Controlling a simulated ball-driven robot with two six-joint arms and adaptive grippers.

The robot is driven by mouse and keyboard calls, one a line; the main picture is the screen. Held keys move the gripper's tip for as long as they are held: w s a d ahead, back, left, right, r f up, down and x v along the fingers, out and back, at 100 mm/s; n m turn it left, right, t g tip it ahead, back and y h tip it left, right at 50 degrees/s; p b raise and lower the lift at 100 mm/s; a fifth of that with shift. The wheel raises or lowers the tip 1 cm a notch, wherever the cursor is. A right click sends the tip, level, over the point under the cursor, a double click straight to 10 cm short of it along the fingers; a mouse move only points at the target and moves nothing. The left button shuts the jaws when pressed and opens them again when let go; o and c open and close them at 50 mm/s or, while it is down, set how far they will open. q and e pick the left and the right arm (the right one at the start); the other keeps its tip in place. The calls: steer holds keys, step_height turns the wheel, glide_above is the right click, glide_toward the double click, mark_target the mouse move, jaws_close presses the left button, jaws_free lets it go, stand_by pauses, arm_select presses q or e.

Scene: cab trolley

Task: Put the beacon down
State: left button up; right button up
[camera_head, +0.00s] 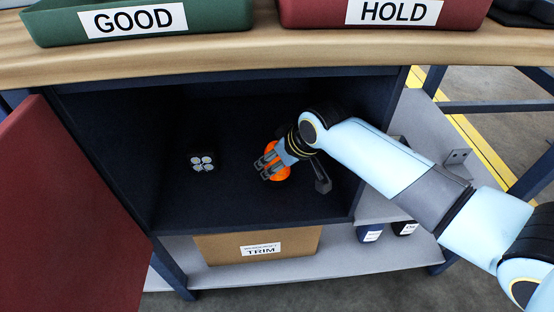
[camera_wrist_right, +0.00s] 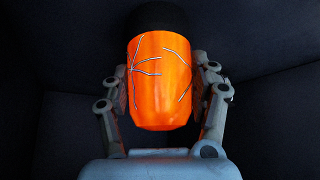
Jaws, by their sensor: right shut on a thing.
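The beacon (camera_head: 283,173) is orange and sits between the fingers of my right gripper (camera_head: 269,166), inside the open dark cabinet compartment. In the right wrist view the beacon (camera_wrist_right: 160,80) is a bright orange cylinder with thin crack-like lines and a black end (camera_wrist_right: 157,16). The fingers of my right gripper (camera_wrist_right: 163,90) close on it from both sides. Whether the beacon touches the compartment floor cannot be told. My left gripper is not in view.
A red door (camera_head: 65,215) hangs open at left. Above are a green GOOD tray (camera_head: 215,20) and a red HOLD tray (camera_head: 460,12). A TRIM box (camera_head: 220,248) sits below.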

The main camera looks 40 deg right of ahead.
steer(key=o, duration=1.3)
steer(key=p+v, duration=0.3)
steer(key=v, duration=0.3)
steer(key=shift+r, duration=0.35)
steer(key=shift+s+r, duration=0.3)
steer(key=shift+r, duration=0.05)
